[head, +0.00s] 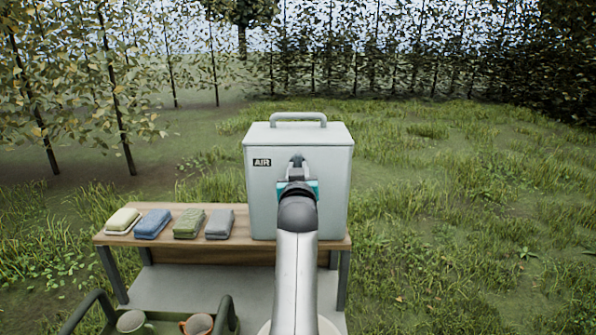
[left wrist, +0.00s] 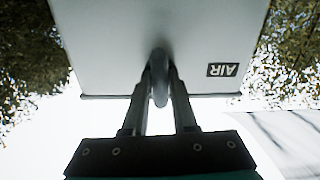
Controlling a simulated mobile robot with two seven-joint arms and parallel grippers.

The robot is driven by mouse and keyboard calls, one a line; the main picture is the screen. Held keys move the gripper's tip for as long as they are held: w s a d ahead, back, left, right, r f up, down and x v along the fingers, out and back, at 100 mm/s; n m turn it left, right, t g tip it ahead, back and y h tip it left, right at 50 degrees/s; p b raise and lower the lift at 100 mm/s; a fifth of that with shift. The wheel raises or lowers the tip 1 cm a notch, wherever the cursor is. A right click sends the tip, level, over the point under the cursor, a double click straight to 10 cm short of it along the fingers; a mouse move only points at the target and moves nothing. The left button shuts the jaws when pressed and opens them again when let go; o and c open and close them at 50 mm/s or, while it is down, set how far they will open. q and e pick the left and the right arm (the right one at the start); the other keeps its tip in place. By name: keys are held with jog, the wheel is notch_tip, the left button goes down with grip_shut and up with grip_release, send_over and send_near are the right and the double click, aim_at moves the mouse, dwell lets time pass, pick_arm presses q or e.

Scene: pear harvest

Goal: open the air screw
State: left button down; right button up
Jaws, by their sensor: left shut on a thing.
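The white box (head: 260,205) with the "AIR" label (head: 262,162) and a top handle (head: 298,117) stands upright on the bench. The air screw (left wrist: 160,85) is a small grey knob on the box's labelled face, seen in the left wrist view. My left gripper (head: 297,172) is in front of that face, to the right of the label in the head view. Its two fingers (left wrist: 160,72) are shut on the screw, one on each side. My arm and wrist hide most of the screw in the head view. My right gripper is in neither view.
The wooden bench (head: 262,253) has folded cloths in cream (head: 122,221), blue (head: 152,223), green (head: 189,223) and grey (head: 220,223) left of the box. A green carrier (head: 160,327) with cups is at the lower left. Open grass lies to the right.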

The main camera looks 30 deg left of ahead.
pick_arm(q)
jog(key=shift+n, duration=0.6)
jog(key=c, duration=0.8)
grip_release()
